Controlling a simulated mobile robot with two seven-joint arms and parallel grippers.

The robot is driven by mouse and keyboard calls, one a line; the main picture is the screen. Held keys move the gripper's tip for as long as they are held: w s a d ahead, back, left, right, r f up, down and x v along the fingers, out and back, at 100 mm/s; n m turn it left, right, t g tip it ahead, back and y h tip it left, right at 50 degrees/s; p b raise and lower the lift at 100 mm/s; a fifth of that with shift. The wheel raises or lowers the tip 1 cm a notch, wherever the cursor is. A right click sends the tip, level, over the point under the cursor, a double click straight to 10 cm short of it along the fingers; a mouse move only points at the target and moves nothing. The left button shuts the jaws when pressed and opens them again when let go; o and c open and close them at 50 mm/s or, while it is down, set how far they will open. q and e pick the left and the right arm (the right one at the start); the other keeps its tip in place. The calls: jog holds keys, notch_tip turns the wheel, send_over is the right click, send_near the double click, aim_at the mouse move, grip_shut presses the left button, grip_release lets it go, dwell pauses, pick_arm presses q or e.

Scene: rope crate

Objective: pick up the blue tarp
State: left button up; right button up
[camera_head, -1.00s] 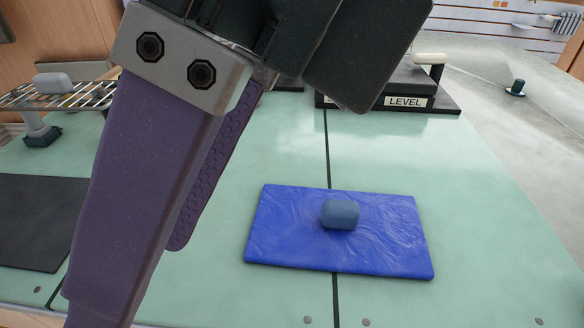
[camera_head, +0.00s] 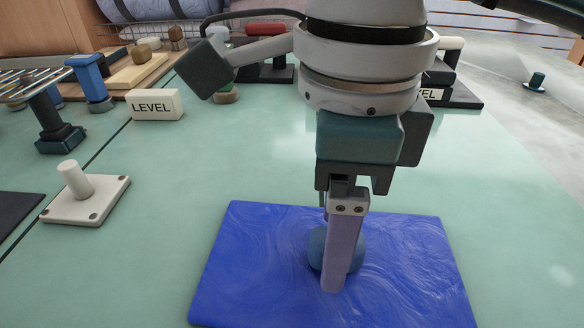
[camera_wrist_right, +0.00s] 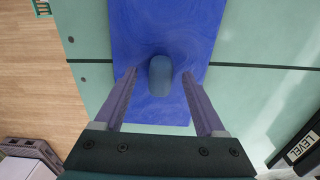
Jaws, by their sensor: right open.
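A small rounded blue-grey bundle (camera_head: 316,249) lies on a flat bright blue sheet (camera_head: 410,285) with a swirled surface. I cannot tell for sure which of the two is the tarp. My right gripper (camera_head: 335,272) points down over the bundle, and its near purple finger hides the bundle's middle. In the right wrist view the right gripper (camera_wrist_right: 159,78) is open, with one finger on each side of the bundle (camera_wrist_right: 160,75). A gap shows on both sides, so it is not gripped. My left gripper is not in view.
A white peg on a square base (camera_head: 85,195) and a white LEVEL block (camera_head: 155,105) stand to the left on the green table (camera_head: 170,220). A blue clamp-like piece (camera_head: 88,78) and a wooden board (camera_head: 140,72) are farther back. The table around the sheet is clear.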

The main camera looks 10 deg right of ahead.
jog(key=shift+f, duration=0.85)
grip_shut()
